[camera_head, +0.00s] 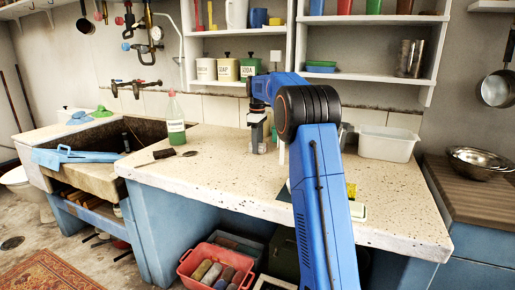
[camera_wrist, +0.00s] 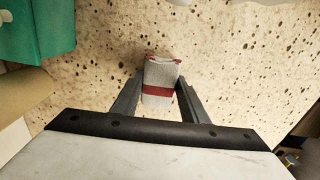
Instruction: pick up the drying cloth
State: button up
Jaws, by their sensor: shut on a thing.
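The drying cloth (camera_wrist: 161,82) is a small folded bundle, white-grey with dark red bands. In the wrist view it sits between the two fingers of my gripper (camera_wrist: 158,98), which is shut on it. Speckled countertop shows behind and around the cloth; I cannot tell whether the cloth touches it. In the head view my gripper (camera_head: 258,142) is low over the back middle of the counter (camera_head: 225,165). The cloth is too small to make out there.
A green bottle (camera_head: 175,122) and a dark brush (camera_head: 164,153) are on the counter's left. A white tub (camera_head: 387,143) stands at the back right. The shelves (camera_head: 350,77) are above the counter. A green object (camera_wrist: 38,28) and a tan one (camera_wrist: 22,98) show left in the wrist view.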

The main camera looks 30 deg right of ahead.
jog(key=shift+r, duration=0.1)
notch_tip(320, 180, up, 18)
dwell(0.5)
jog(key=shift+o, duration=0.5)
